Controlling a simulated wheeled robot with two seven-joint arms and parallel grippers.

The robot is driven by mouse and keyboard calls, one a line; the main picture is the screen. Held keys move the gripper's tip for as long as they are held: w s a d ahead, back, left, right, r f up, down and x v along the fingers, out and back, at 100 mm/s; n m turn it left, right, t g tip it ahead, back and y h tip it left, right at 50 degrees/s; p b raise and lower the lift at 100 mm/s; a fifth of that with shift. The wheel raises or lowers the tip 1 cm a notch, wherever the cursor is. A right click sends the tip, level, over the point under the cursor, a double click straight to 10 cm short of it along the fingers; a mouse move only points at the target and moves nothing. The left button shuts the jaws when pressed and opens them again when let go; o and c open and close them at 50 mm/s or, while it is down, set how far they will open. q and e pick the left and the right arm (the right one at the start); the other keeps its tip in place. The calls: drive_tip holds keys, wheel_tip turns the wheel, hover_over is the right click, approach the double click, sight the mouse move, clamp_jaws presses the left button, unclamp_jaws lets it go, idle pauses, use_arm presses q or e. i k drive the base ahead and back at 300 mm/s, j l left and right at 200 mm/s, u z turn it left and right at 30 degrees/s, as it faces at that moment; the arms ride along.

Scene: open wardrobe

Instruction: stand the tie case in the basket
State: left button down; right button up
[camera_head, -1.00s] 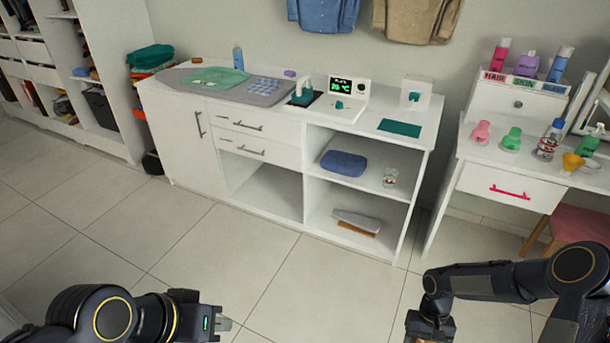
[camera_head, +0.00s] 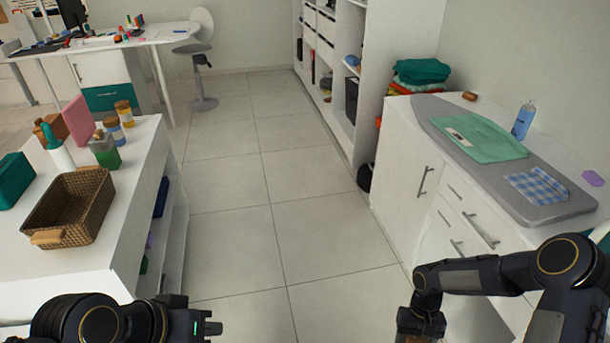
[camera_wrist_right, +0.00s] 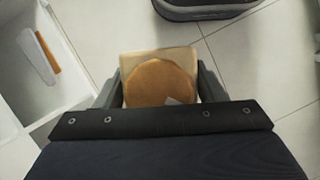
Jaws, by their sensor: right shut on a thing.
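The wicker basket (camera_head: 92,212) stands on the white counter at the left of the head view. Its visible inside looks empty. My right gripper (camera_wrist_right: 160,85) is shut on a brown, round-ended thing, which I take to be the tie case (camera_wrist_right: 158,84). In the right wrist view a pale square edge shows behind its round end. In the head view the right gripper (camera_head: 421,325) is low at the right, far from the basket, and only a bit of brown shows there. My left gripper (camera_head: 212,322) is at the bottom; its jaw gap is unclear.
Bottles (camera_head: 104,150), a pink box (camera_head: 78,120) and a teal box (camera_head: 14,180) stand around the basket. A white cabinet (camera_head: 404,150) with an ironing pad (camera_head: 550,208) is at the right. Tiled floor (camera_head: 235,215) is clear between counter and cabinet.

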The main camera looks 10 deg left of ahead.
sight(81, 216)
drive_tip(key=i+u, duration=0.35)
drive_tip(key=i, duration=1.55)
drive_tip(key=i+u, duration=0.2)
drive_tip(key=u, duration=0.25)
drive_tip(key=i+u, duration=0.15)
drive_tip(key=u, duration=0.25)
drive_tip(key=i+l+u, duration=0.15)
drive_tip(key=u, duration=0.3)
drive_tip(key=i+l+u, duration=0.15)
drive_tip(key=u, duration=0.25)
